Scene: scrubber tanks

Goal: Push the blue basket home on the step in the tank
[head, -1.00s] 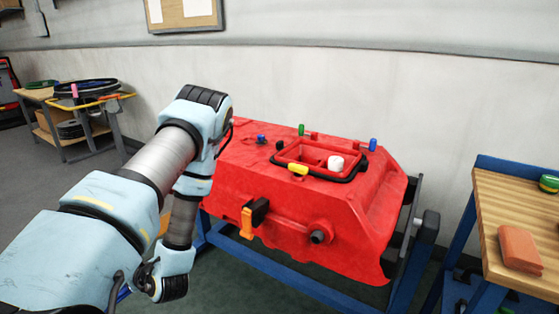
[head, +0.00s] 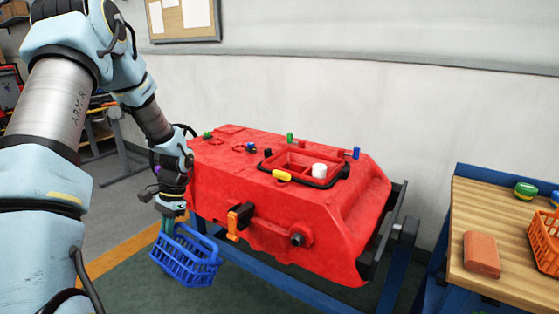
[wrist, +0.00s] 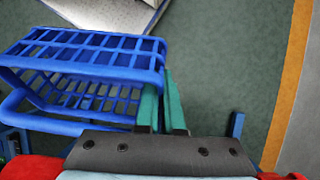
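The blue basket (head: 188,256) hangs tilted below my gripper (head: 168,222), in front of the left end of the red tank (head: 262,190). In the wrist view the basket (wrist: 85,58) lies to the left, with its right end at the teal fingers of my gripper (wrist: 168,90). The fingers are close together and appear closed on the basket's edge; the exact contact is partly hidden. The tank has a rectangular opening (head: 300,165) on top with a black rim. A white cylinder (head: 319,170) stands at the opening. The step inside the tank cannot be made out.
Yellow, green and blue handles surround the opening. An orange latch (head: 236,222) and a dark outlet (head: 297,240) stick out of the tank's front. A wooden bench (head: 500,250) at right carries a brick-coloured block (head: 481,254) and an orange basket (head: 546,238). A blue frame supports the tank.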

